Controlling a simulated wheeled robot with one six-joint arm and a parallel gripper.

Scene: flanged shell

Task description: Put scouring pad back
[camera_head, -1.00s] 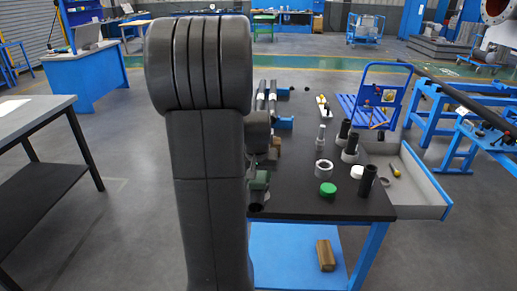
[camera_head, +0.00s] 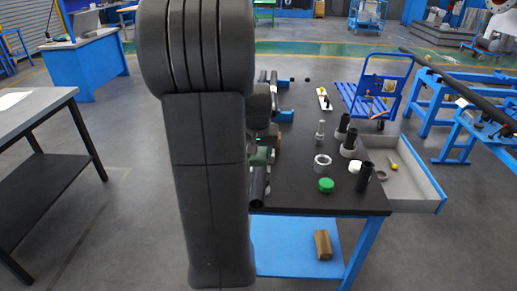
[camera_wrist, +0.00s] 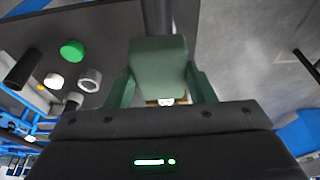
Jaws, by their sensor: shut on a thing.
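My gripper (camera_wrist: 161,88) has green fingers and is shut on a dark green block, which looks like the scouring pad (camera_wrist: 158,58). The pad sits between both fingers in the wrist view. In the head view my arm hides most of the gripper; a bit of dark green shows at the arm's right side, by the table's left edge. A small pale thing shows just below the pad in the wrist view; I cannot tell what it is. The pad's place is not clear in either view.
On the dark table (camera_head: 300,199) stand a bright green round cap (camera_head: 326,185), a white ring (camera_head: 322,162) and several black cylinders, one at the right (camera_head: 364,177). A grey open drawer (camera_head: 419,186) juts out right. A brown block (camera_head: 323,244) lies on the blue lower shelf (camera_head: 285,262).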

